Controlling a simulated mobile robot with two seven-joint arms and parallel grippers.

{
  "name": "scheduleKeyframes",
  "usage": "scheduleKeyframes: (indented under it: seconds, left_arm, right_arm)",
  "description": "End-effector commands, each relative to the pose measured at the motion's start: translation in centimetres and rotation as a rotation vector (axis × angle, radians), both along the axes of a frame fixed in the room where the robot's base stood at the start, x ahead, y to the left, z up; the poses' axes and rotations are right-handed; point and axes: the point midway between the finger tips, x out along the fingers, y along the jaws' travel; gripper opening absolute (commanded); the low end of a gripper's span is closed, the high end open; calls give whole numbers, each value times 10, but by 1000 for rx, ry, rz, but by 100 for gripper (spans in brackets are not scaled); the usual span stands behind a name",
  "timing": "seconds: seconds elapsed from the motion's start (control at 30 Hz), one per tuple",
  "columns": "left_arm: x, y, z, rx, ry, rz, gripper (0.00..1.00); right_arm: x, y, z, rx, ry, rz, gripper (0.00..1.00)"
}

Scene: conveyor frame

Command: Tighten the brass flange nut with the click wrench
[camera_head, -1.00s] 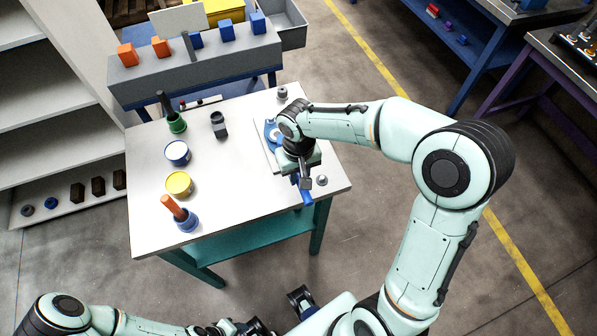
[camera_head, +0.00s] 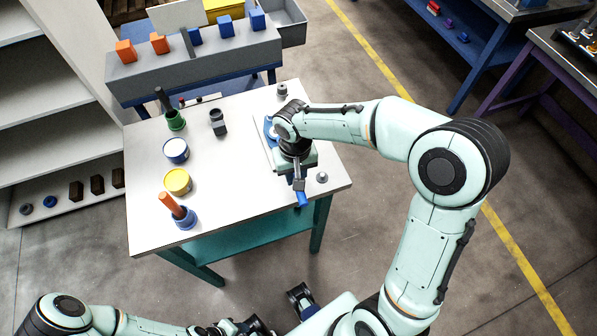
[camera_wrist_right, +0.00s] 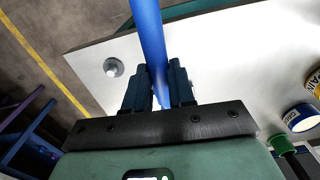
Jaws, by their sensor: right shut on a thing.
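My right gripper (camera_head: 299,184) is over the right part of the white table, pointing down. It is shut on the blue handle of the click wrench (camera_head: 302,200), whose end sticks out towards the table's front edge. In the right wrist view the blue handle (camera_wrist_right: 149,38) runs between the two dark jaws (camera_wrist_right: 158,90). A blue round part (camera_head: 269,128) on a pale plate is partly covered by my right wrist. I cannot make out the brass flange nut or the wrench head; my wrist covers that area. My left arm is at the bottom left, its gripper unclear at the lower edge.
A small grey metal piece (camera_head: 322,178) lies right of the gripper, and another (camera_head: 282,90) at the back. On the left stand a white-topped blue tin (camera_head: 176,150), a yellow tin (camera_head: 178,181), an orange-handled tool in a blue cup (camera_head: 180,212) and a green cup (camera_head: 175,121).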

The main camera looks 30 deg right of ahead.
Motion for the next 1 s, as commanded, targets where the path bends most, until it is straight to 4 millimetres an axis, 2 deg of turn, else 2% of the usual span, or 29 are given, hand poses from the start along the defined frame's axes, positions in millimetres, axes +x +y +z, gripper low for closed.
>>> scheduleKeyframes:
  seconds: [0.37,0.53,1.0]
  left_arm:
    - [0,0,0,0,0,0,43]
    - [1,0,2,0,-1,0,43]
    - [15,0,35,1,-18,0,43]
  right_arm:
    - [15,32,0,1,-1,-275,0]
    - [15,31,4,0,-2,-285,0]
    - [16,31,49,1,-3,-283,0]
